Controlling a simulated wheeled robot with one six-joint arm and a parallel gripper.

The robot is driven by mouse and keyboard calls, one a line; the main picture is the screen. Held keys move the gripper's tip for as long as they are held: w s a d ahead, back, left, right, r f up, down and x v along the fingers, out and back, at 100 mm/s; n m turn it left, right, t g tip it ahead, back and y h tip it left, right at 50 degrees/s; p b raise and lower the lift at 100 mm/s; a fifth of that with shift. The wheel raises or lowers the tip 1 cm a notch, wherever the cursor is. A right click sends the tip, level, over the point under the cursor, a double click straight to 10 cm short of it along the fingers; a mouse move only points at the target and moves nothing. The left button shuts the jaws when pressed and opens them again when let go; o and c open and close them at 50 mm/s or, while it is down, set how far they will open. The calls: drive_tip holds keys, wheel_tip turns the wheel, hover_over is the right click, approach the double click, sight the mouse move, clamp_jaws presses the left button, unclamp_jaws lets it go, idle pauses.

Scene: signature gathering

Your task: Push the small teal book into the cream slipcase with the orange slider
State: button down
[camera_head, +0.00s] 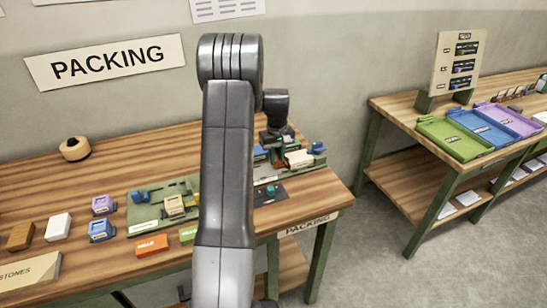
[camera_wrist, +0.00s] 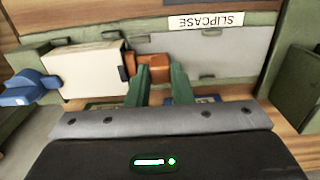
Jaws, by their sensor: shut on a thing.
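The cream slipcase (camera_wrist: 85,68) lies on a grey-green fixture, left of my gripper in the wrist view; it also shows in the head view (camera_head: 299,158). The orange slider (camera_wrist: 153,66) is between my green fingertips, its darker face (camera_wrist: 129,64) at or very near the slipcase's right end. My gripper (camera_wrist: 161,72) is shut on the slider. In the head view my gripper (camera_head: 278,147) is small and dark, left of that slipcase. I cannot make out the teal book at the slipcase; a small teal piece (camera_head: 270,190) sits on a dark plate nearer the table's front.
A blue block (camera_wrist: 28,90) sits at the slipcase's far end. A similar fixture (camera_head: 150,213) with a cream block (camera_head: 174,205) stands left of my arm. Several coloured blocks line the table's front. A second table (camera_head: 400,103) with trays (camera_head: 455,150) is at right, beyond a floor gap.

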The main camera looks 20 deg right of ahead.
sight(278, 159)
drive_tip(key=c, duration=1.3)
unclamp_jaws()
drive_tip(key=shift+d+r, duration=0.1)
drive_tip(key=shift+d, duration=0.35)
drive_tip(key=shift+a, duration=0.15)
wheel_tip(278, 159, up, 14)
drive_tip(key=shift+f+b, duration=0.1)
drive_tip(key=shift+b, duration=0.7)
